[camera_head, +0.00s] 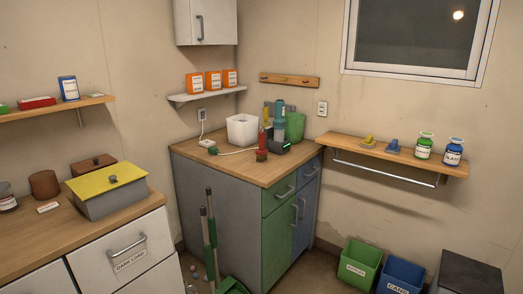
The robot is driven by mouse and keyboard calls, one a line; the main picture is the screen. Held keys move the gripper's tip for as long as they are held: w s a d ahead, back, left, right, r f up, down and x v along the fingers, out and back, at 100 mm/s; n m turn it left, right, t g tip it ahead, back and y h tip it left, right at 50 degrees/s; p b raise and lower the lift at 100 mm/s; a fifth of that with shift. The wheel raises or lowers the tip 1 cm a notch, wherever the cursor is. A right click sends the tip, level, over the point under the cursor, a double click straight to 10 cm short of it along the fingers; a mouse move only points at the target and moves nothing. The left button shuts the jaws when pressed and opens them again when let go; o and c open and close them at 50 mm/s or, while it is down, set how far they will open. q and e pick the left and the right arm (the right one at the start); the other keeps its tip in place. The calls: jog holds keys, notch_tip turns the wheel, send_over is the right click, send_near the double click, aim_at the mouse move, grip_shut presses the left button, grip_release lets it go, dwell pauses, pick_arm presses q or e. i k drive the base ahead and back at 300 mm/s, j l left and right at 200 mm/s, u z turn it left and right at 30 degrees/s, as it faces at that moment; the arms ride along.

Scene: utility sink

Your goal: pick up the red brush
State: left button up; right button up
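No thing is clearly recognisable as the red brush at this size. A flat red object (37,103) lies on the left wall shelf, beside a blue and white box. A thin upright red object (262,139) stands among bottles on the corner counter, with a small dark red piece (261,155) in front of it. I cannot tell whether any of these is the brush. Neither of my grippers is in view.
The corner counter (212,156) also holds a white bin (242,130) and a green container (295,126). A grey box with a yellow lid (107,182) stands on the left counter. Green-handled tools (209,233) lean before the corner cabinet. Bins stand on the floor at right.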

aim_at(263, 151)
jog(key=i+l, duration=0.35)
jog(key=i+l+z, duration=0.1)
jog(key=i+l, duration=0.25)
jog(key=i, duration=0.15)
